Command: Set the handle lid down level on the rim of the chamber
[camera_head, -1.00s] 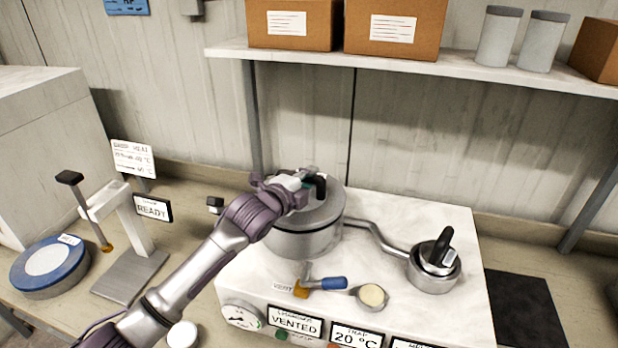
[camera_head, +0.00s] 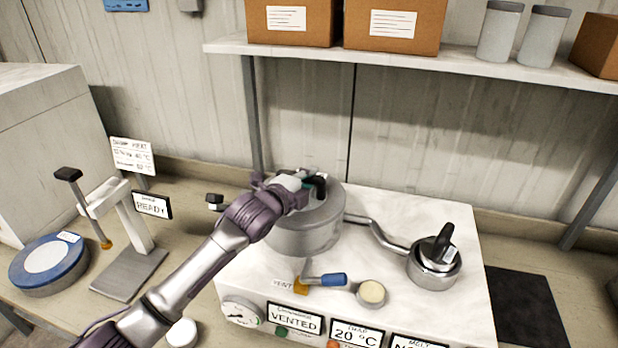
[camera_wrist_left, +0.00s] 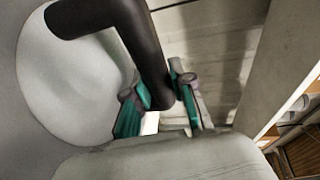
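The grey handle lid (camera_head: 322,208) has a black handle (camera_head: 320,187). It is at the top of the round metal chamber (camera_head: 305,240) and looks about level. I cannot tell whether it touches the rim all round. My left gripper (camera_head: 305,183) is at the handle, above the lid. In the left wrist view, the black handle (camera_wrist_left: 148,50) passes between the green-padded fingers of my left gripper (camera_wrist_left: 160,98), which look closed on it. My arm hides the left part of the lid and chamber. My right gripper is not in view.
A small pot (camera_head: 434,268) with a black handle stands right of the chamber, joined by a bent pipe (camera_head: 385,238). A blue-handled valve (camera_head: 325,281) is in front. A shelf (camera_head: 420,67) with boxes is above. A press stand (camera_head: 130,265) is left.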

